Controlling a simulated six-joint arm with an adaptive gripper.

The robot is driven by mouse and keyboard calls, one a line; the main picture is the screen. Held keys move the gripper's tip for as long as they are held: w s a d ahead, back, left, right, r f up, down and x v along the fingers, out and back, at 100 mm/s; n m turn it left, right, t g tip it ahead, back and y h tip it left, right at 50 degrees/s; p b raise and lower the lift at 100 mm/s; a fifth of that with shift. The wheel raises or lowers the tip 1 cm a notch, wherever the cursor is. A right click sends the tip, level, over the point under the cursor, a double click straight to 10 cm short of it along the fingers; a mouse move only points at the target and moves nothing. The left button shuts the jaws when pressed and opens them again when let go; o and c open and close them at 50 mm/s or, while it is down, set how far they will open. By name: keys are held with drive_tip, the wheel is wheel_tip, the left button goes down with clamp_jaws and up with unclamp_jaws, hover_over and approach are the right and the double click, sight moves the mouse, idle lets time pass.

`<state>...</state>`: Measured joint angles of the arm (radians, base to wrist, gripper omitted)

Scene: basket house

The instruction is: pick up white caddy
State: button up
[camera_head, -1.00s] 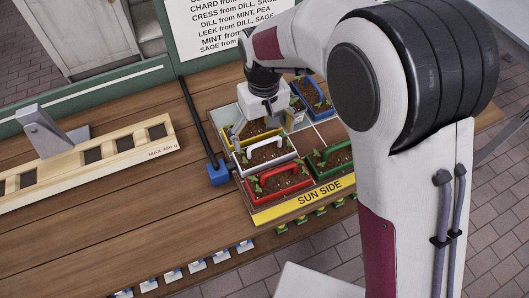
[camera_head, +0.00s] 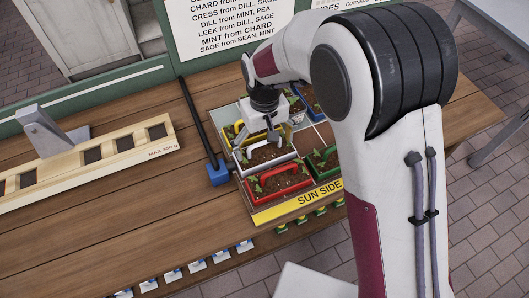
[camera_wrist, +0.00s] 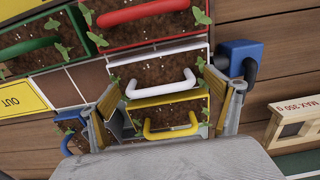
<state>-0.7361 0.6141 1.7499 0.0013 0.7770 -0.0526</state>
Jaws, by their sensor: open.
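The white caddy (camera_head: 283,157) is a small soil-filled box with seedlings and a white handle. It sits in the tray between the red caddy (camera_head: 277,196) and the yellow caddy (camera_head: 230,131). In the wrist view its white handle (camera_wrist: 161,90) lies across the middle, just beyond the fingertips. My gripper (camera_head: 259,140) is open above the white and yellow caddies. In the wrist view the open fingers (camera_wrist: 171,101) flank the yellow caddy and its handle (camera_wrist: 171,131), near the white caddy's ends. Nothing is held.
A green caddy (camera_head: 325,160) and a blue caddy (camera_head: 309,96) stand close by in the same tray, marked SUN SIDE (camera_head: 314,200). A blue block (camera_head: 219,172) with a black rod lies left of the tray. A wooden slotted rail (camera_head: 100,161) lies further left.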

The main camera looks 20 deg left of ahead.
drive_tip(key=shift+f, duration=0.25)
drive_tip(key=shift+c, duration=0.3)
drive_tip(key=c, duration=1.4)
drive_tip(key=shift+o, duration=0.2)
drive_tip(key=shift+r, duration=0.15)
drive_tip(key=shift+r, duration=0.75)
wheel_tip(320, 180, up, 6)
drive_tip(key=shift+f, duration=0.25)
drive_tip(key=s+a, duration=1.2)
drive_tip(key=shift+s+a+f, duration=0.15)
drive_tip(key=shift+s+a, duration=0.2)
drive_tip(key=shift+a, duration=0.05)
